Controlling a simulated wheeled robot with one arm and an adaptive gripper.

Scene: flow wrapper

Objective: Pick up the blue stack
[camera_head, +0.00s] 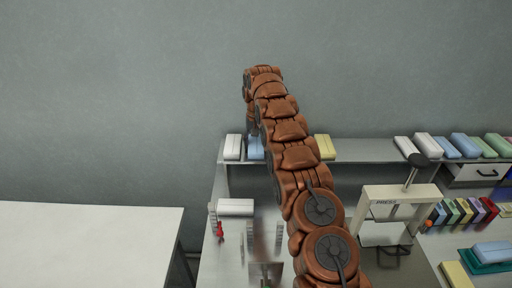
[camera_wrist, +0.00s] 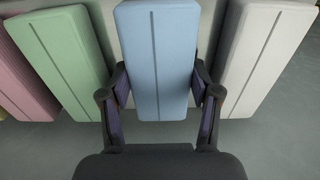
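The blue stack (camera_head: 256,152) lies on the grey shelf, partly hidden by my arm in the head view. In the wrist view the blue stack (camera_wrist: 157,55) is centred, with a dark line along its top. My gripper (camera_wrist: 160,82) is open, with one finger on each side of the near end of the blue stack. A narrow gap shows beside the left finger; whether either fingertip touches is unclear. In the head view my gripper is mostly hidden behind the arm.
A white stack (camera_wrist: 265,55) is close on the right and a green stack (camera_wrist: 62,55) on the left, with a pink stack (camera_wrist: 20,80) beyond it. The shelf (camera_head: 370,150) also bears a yellow stack (camera_head: 325,147). A press (camera_head: 398,205) stands at right.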

